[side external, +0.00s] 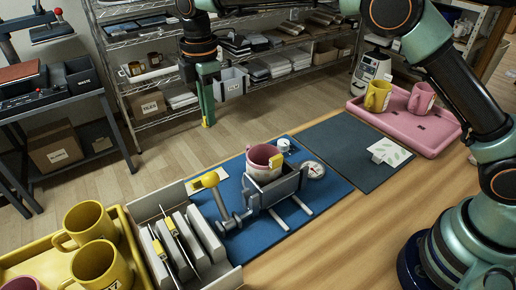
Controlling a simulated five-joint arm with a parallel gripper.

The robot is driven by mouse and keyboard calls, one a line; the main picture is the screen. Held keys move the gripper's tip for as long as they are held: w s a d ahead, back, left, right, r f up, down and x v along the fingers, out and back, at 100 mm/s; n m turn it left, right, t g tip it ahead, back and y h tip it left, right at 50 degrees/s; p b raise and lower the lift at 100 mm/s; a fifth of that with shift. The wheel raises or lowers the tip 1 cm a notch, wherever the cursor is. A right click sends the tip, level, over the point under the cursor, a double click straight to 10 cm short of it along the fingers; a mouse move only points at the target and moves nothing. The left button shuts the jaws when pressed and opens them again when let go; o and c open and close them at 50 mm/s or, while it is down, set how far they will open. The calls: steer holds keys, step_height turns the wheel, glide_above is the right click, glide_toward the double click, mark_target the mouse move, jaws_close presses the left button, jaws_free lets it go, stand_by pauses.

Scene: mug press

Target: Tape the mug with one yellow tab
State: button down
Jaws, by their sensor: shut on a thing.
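A pink mug (262,170) with a dark red inside stands upright in the grey press cradle (283,192) on the blue mat. A small yellow patch (276,160) shows at its right rim; I cannot tell whether it is a tab or part of the mug. My gripper (208,118) points down, above and to the left of the mug and apart from it. It is shut on a small yellow piece that looks like a yellow tab, mostly hidden by the fingers. More yellow tabs (160,249) sit on the upright plates of the grey rack at the front left.
A round gauge (315,170) lies beside the cradle. Mugs stand on the yellow tray (140,262) at left and the pink tray (443,133) at right.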

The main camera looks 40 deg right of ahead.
step_height(320, 180, up, 2)
steer(key=shift+r, duration=0.25)
steer(key=shift+d+r, duration=0.1)
steer(key=shift+r, duration=0.2)
steer(key=shift+s+d+r, duration=0.1)
steer(key=shift+s+d, duration=0.05)
steer(key=shift+d, duration=0.05)
steer(key=s+d+f+m, duration=0.1)
steer(key=s+d, duration=0.2)
steer(key=s+d+f+m, duration=0.1)
steer(key=s+d+m, duration=0.1)
steer(key=s+d, duration=0.2)
steer(key=s+d+f+m, duration=0.1)
steer(key=s+d+f, duration=0.1)
steer(key=s+d, duration=0.1)
steer(key=shift+s+d+f, duration=0.1)
steer(key=shift+s+d, duration=0.05)
steer(key=shift+d, duration=0.4)
steer(key=shift+f, duration=2.45)
steer(key=shift+f, duration=0.55)
